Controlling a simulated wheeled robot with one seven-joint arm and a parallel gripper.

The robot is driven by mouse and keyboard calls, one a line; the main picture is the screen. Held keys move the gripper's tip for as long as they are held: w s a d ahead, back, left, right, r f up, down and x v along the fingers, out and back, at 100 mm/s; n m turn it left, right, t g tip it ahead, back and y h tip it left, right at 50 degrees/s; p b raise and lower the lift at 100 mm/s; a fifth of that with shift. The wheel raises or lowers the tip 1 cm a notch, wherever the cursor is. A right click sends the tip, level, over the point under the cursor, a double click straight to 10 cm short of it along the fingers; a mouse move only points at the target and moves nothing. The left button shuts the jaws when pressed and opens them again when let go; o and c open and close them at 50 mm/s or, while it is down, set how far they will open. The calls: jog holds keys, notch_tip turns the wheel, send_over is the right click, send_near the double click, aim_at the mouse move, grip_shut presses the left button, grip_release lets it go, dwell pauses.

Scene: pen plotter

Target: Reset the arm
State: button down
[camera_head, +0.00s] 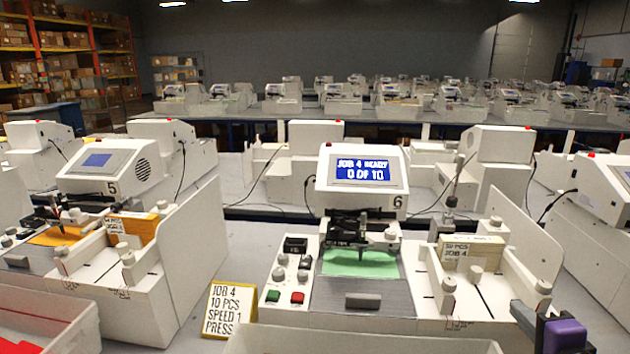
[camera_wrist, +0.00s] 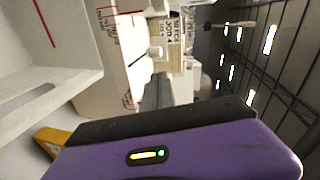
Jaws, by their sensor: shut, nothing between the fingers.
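My gripper (camera_head: 522,316), purple and black, is at the lower right of the head view, in front of the right side of plotter 6. It is shut and empty. In the wrist view its purple body (camera_wrist: 180,150) fills the bottom, and that view is turned on its side. Plotter 6 (camera_head: 318,190) is white, with a blue screen (camera_head: 360,172) reading "JOB 4 READY 0 OF 10". A green sheet (camera_head: 358,264) lies under its pen carriage (camera_head: 362,228). Green and red buttons (camera_head: 297,298) are on its front left.
A yellow-edged card (camera_head: 230,308) reads "JOB 4, 10 PCS, SPEED 1, PRESS". A cream stack labelled job 4 (camera_head: 488,246) stands in the right feeder. White bins (camera_head: 340,343) line the front. Plotter 5 (camera_head: 125,165) stands left, with an orange stack (camera_head: 146,228). More plotters fill the tables behind.

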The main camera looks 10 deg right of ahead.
jog(key=s+a+f+n+y, duration=0.1)
jog(key=s+a+f+n, duration=0.2)
jog(key=s+a+n, duration=0.3)
jog(key=s+a+f+n+y, duration=0.2)
jog(key=s+a+n, duration=0.5)
jog(key=s, duration=0.9)
jog(key=s+a+f+n+y, duration=0.1)
jog(key=s+a+f+n, duration=0.3)
jog(key=s+a, duration=0.7)
jog(key=s+n, duration=0.1)
jog(key=n, duration=0.1)
jog(key=shift+a+f+n+y, duration=0.2)
jog(key=shift+f+n+y, duration=0.2)
